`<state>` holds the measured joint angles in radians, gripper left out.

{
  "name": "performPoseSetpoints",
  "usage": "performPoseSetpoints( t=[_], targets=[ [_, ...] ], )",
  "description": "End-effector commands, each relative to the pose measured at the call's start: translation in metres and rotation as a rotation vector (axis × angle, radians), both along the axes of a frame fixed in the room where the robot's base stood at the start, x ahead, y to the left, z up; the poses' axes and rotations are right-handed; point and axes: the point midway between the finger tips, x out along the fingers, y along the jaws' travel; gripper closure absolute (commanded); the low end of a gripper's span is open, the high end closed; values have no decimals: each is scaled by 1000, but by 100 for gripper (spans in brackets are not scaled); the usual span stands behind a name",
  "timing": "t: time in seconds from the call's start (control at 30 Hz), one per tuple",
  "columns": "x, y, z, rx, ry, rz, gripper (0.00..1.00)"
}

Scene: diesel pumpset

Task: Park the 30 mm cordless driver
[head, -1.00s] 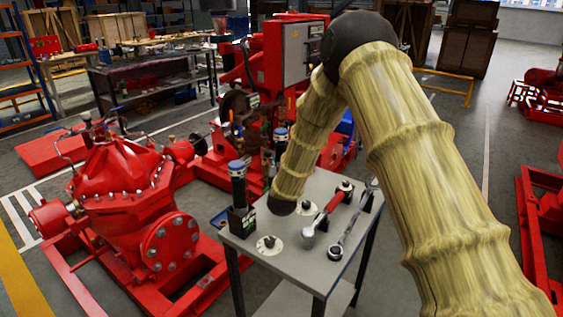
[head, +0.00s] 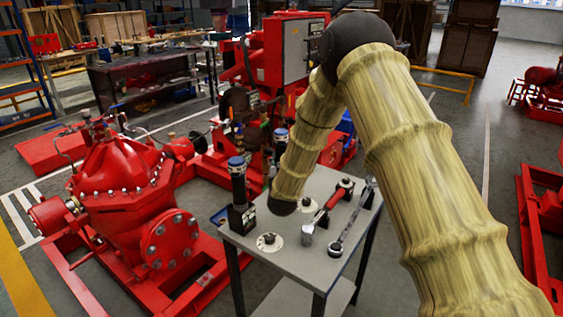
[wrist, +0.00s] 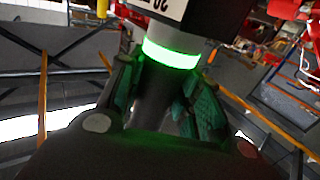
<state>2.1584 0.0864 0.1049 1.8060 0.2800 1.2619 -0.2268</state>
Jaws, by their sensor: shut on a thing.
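In the wrist view my gripper (wrist: 165,95) is shut on a tool, seemingly the 30 mm cordless driver (wrist: 172,54). It has a grey neck with a bright green glowing ring, and a black block with a white label, partly cut off by the top edge. The label's figures look upside down. Dark teal finger pads sit on both sides of the narrow dark part below the ring. In the head view my own arm hides the gripper. An upright black tool with a blue-ringed top (head: 237,180) stands in a black base at the table's left corner.
The grey table (head: 290,262) carries a red-handled ratchet (head: 328,208), a long wrench (head: 350,222) and pale discs with dark fittings, one at the front (head: 270,243). A red pump (head: 125,190) stands close to its left. Red machinery (head: 285,50) with a panel stands behind.

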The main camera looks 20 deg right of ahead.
Motion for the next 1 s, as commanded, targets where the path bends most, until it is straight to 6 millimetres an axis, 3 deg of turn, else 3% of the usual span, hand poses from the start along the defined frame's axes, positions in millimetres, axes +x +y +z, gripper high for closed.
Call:
performPoseSetpoints(
  t=[0.17,0.2,0.3,0.73,1.0],
  targets=[
    [1,0,-2,-1,-3,0,100],
    [1,0,-1,-1,-3,0,59],
    [0,0,-1,-1,-2,0,41],
    [-5,2,-3,1,2,0,41],
    [-44,13,-3,0,2,1,41]
  ],
)
